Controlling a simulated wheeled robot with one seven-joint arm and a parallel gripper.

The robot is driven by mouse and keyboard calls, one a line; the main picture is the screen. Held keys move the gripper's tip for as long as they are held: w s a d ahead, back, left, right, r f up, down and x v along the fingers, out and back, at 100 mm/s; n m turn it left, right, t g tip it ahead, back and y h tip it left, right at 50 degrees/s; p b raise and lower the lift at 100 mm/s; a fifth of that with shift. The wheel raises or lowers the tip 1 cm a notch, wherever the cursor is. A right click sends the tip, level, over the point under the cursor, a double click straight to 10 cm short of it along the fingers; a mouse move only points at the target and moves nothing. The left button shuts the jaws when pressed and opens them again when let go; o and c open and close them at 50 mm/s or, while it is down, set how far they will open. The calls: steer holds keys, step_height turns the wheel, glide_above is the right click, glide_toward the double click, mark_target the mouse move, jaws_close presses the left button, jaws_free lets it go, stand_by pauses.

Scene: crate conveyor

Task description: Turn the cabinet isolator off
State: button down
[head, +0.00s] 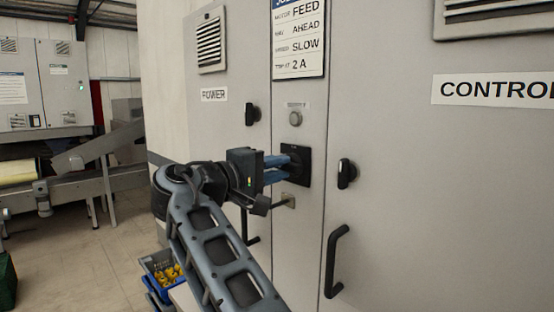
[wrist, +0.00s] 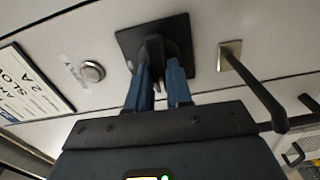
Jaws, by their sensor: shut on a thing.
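The cabinet isolator (head: 302,165) is a black knob on a black square plate in the narrow middle panel of the grey cabinet. It also shows in the wrist view, with its plate (wrist: 131,40) at top centre. My gripper (head: 284,168) reaches it from the left. In the wrist view its two blue fingers (wrist: 158,75) stand on either side of the isolator's knob and are shut on it. The fingers hide part of the knob, and I cannot tell which mark it points to.
Below the isolator a black rod sticks out from a small metal plate (head: 288,200), close to my gripper. A round button (head: 295,118) sits above. Black door latches (head: 346,173) and a door handle (head: 336,260) protrude nearby. Blue crates (head: 160,275) stand lower left.

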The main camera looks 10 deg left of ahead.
steer(key=shift+a+n, duration=0.1)
steer(key=shift+n, duration=0.2)
steer(key=c, duration=1)
jaws_free()
steer(key=b+v, duration=0.2)
steer(key=v, duration=0.5)
steer(key=shift+s+a, duration=0.2)
steer(key=shift+s, duration=0.15)
